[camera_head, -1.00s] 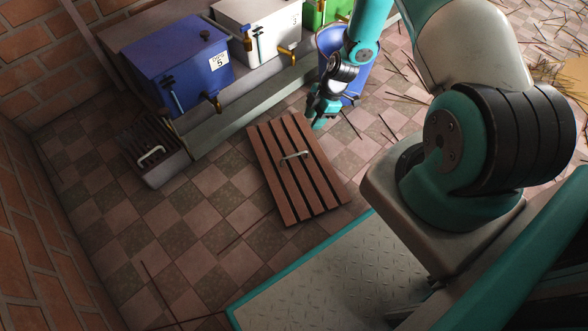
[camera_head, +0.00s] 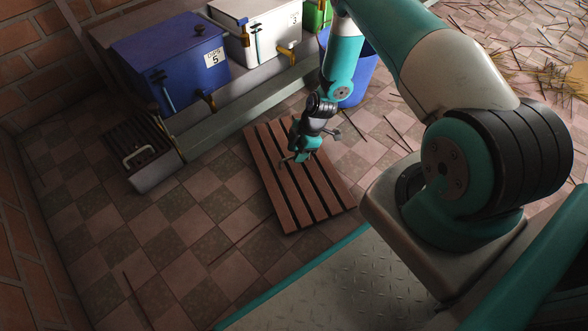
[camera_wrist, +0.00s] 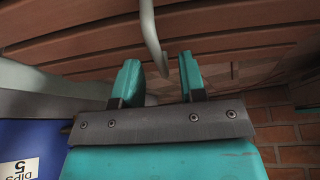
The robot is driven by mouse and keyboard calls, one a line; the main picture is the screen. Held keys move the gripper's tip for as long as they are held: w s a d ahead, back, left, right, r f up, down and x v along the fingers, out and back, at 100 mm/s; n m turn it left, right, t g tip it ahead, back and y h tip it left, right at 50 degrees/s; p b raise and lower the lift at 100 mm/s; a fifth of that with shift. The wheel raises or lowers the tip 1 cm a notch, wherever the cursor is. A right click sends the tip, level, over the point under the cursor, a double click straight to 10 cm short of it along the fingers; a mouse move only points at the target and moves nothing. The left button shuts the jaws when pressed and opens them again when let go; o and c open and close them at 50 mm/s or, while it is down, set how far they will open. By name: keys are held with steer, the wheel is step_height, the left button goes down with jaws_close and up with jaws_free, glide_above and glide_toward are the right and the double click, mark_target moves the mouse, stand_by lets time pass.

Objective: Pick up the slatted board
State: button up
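The slatted board (camera_head: 322,196) lies flat on the checkered floor, with reddish-brown slats and dark gaps. It also fills the upper part of the wrist view (camera_wrist: 60,40). My gripper (camera_head: 296,160) is over the middle of the board and hides most of its metal handle in the head view. In the wrist view, the pale curved handle (camera_wrist: 150,38) reaches between the two teal fingertips of my gripper (camera_wrist: 161,75). The fingers are apart, with a visible gap beside the handle.
A blue box labelled 5 (camera_head: 178,58) and a white box (camera_head: 258,30) with taps stand on a grey bench behind the board. A smaller dark slatted piece with a handle (camera_head: 136,150) is at the left. A blue bin (camera_head: 358,75) stands behind my arm. Thin sticks litter the floor at right.

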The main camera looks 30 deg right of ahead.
steer(key=b+x, duration=0.1)
steer(key=x, duration=0.1)
steer(key=shift+a+f, duration=0.1)
steer(key=shift+f, duration=0.25)
steer(key=shift+r, duration=0.15)
jaws_close()
stand_by(0.9)
